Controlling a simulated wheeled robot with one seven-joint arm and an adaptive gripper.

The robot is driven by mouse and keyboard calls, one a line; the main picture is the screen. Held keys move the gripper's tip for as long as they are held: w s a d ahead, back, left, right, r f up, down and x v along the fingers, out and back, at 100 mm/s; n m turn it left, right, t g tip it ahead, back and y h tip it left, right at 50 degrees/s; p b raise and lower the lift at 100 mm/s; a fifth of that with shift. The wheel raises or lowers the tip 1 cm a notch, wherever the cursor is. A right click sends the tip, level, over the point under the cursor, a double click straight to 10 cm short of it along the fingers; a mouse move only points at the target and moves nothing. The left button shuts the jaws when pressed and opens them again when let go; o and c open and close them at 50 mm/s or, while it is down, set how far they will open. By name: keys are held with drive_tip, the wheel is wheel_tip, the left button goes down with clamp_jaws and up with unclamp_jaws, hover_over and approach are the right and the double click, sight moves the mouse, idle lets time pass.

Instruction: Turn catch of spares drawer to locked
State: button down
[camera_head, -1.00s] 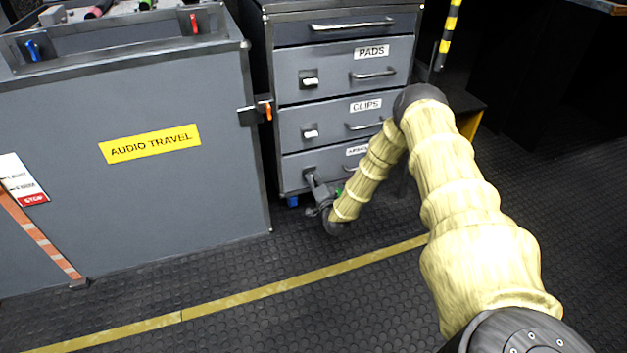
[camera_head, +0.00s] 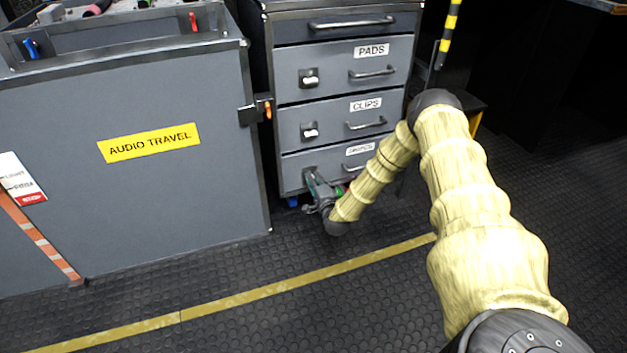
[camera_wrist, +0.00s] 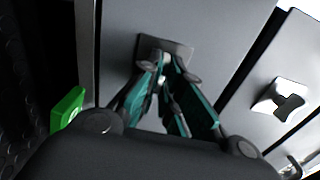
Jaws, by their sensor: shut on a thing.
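The spares drawer (camera_head: 297,169) is the lowest drawer of the grey cabinet; its label (camera_head: 360,149) is too blurred to read fully. My gripper (camera_head: 311,175) is low at the drawer's left part, where the catch is. In the wrist view my gripper (camera_wrist: 167,80) has its fingers closed on the catch (camera_wrist: 165,59), a light knob on a dark square plate (camera_wrist: 181,50). The fingers hide most of the knob, so its turn angle cannot be told. The drawer front looks closed.
The clips drawer (camera_head: 295,123) and pads drawer (camera_head: 292,70) above have similar catches and bar handles. The audio travel case (camera_head: 190,190) stands close on the left. A green block (camera_wrist: 67,108) shows beside my gripper in the wrist view. Floor in front is clear.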

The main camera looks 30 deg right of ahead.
drive_tip(key=shift+w+d+r, duration=0.15)
drive_tip(key=shift+d+r, duration=0.05)
drive_tip(key=shift+d, duration=0.1)
drive_tip(key=c, duration=1.6)
unclamp_jaws()
drive_tip(key=shift+f, duration=0.1)
drive_tip(key=shift+a+f, duration=0.1)
drive_tip(key=shift+a, duration=0.05)
drive_tip(key=v, duration=1.2)
